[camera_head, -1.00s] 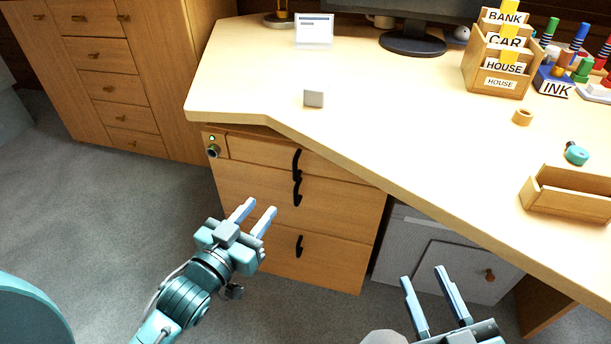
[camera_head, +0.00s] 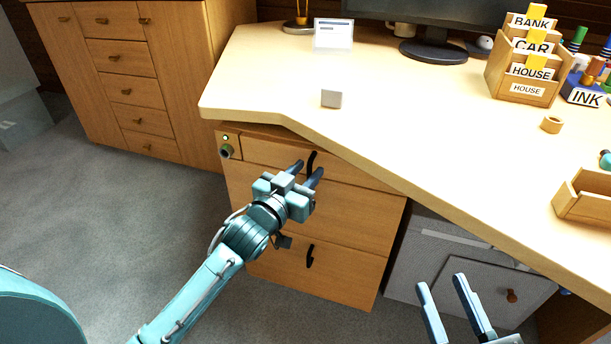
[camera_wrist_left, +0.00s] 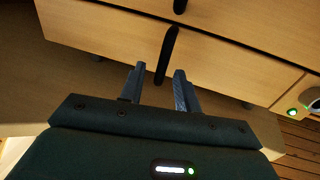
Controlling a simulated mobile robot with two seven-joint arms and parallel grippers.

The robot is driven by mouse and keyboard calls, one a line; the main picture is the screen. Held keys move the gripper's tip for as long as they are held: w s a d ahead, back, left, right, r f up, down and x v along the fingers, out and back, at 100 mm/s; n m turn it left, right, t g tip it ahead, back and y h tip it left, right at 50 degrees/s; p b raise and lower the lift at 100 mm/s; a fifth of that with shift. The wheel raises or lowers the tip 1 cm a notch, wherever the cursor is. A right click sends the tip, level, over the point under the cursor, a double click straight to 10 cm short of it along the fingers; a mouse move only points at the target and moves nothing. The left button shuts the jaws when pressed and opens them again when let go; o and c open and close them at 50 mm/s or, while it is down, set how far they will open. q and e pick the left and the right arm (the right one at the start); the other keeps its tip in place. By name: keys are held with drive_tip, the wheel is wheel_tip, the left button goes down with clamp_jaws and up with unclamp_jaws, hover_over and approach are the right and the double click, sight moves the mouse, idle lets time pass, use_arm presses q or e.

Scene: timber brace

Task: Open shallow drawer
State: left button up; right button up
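The shallow top drawer (camera_head: 270,152) sits under the desktop and looks closed, with a black vertical handle (camera_head: 311,161). My left gripper (camera_head: 308,170) is open in front of the drawers, its fingertips close to that handle. In the left wrist view the handle (camera_wrist_left: 166,55) lies between the lines of the two open fingers (camera_wrist_left: 158,72). I cannot tell whether the fingers touch it. The middle drawer's handle is hidden behind my gripper in the head view. My right gripper (camera_head: 441,283) is open and empty at the lower right.
The desktop edge (camera_head: 350,152) overhangs the drawers. A green light and knob (camera_head: 227,151) sit left of the top drawer. The bottom drawer (camera_head: 335,275) is below, and a grey cabinet (camera_head: 460,265) stands to the right. A small grey block (camera_head: 331,98) lies on the desk.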

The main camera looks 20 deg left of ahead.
use_arm(q)
drive_tip(key=shift+w, duration=0.15)
drive_tip(key=shift+c, duration=0.2)
clamp_jaws()
idle(0.4)
